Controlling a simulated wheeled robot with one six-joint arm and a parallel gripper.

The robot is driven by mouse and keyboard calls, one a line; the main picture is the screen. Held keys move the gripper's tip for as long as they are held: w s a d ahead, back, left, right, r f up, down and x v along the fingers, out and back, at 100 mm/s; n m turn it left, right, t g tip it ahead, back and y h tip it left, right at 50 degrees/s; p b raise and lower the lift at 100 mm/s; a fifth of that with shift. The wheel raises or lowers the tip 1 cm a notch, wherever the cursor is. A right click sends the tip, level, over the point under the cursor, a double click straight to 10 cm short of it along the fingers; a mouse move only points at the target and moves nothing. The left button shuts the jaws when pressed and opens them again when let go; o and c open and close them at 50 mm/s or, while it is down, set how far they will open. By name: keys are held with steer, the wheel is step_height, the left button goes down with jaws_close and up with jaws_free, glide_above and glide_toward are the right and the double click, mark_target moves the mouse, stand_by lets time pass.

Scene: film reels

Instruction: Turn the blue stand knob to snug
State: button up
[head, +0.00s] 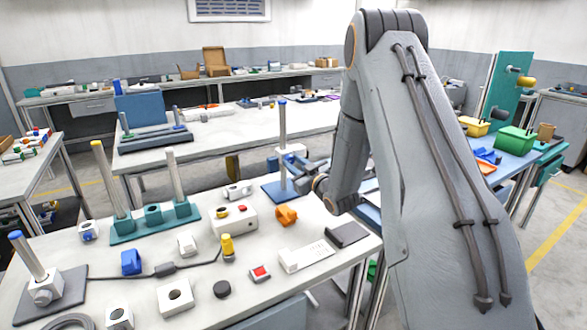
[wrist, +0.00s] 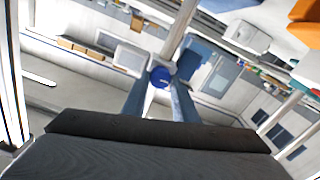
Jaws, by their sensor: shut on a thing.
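The blue stand has a flat blue base (head: 272,191) and an upright pale post (head: 282,125) with a blue cap, near the table's far right edge. A white clamp block (head: 293,148) sits on the post. The round blue knob (wrist: 160,76) shows in the wrist view, in front of the post (wrist: 181,28). My gripper (head: 298,166) reaches in from the right at the post, above the base. In the wrist view my gripper (wrist: 160,88) has its two blue fingers on either side of the knob, shut on it. How far the knob is turned cannot be told.
An orange part (head: 286,215) and a white box with buttons (head: 233,218) lie near the stand. A dark flat block (head: 346,234) is at the table's right edge. A teal rack with posts (head: 155,227) and another post stand (head: 45,288) are on the left.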

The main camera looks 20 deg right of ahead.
steer(key=n+b, duration=0.3)
steer(key=n, duration=0.1)
steer(key=shift+n, duration=0.4)
stand_by(0.4)
steer(key=o, duration=1.1)
steer(key=shift+a, duration=0.1)
steer(key=shift+c, duration=0.2)
steer(key=s+d+b, duration=0.1)
steer(key=s, duration=0.6)
steer(key=shift+s+d+b, duration=0.25)
steer(key=shift+s+b, duration=0.05)
steer(key=shift+s, duration=0.05)
